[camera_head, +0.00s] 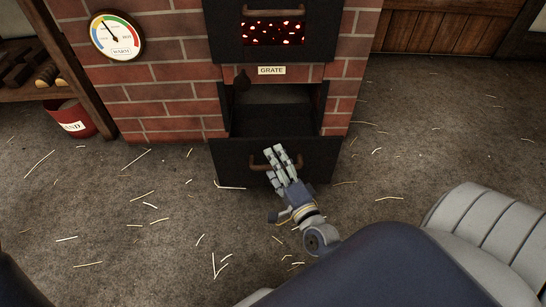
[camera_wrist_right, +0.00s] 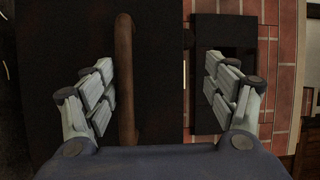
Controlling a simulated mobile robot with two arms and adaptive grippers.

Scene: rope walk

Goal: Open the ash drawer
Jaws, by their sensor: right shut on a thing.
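The ash drawer (camera_head: 235,158) is a black box low in the brick stove, under the GRATE label. It stands pulled out, with its dark inside showing behind the front panel. Its brown bar handle (camera_head: 258,167) is on the front and shows upright between the fingers in the right wrist view (camera_wrist_right: 126,80). My right gripper (camera_head: 282,163) is at the handle, shut on it, with its fingers over the bar. In the right wrist view the gripper (camera_wrist_right: 170,85) has one finger on each side of the handle. My left gripper is not in view.
The brick stove (camera_head: 170,75) has a glowing firebox (camera_head: 273,33) above and a round gauge (camera_head: 116,36) on its left. A red sand bucket (camera_head: 72,118) stands by a wooden shelf at left. The floor around the drawer is clear except for straw bits.

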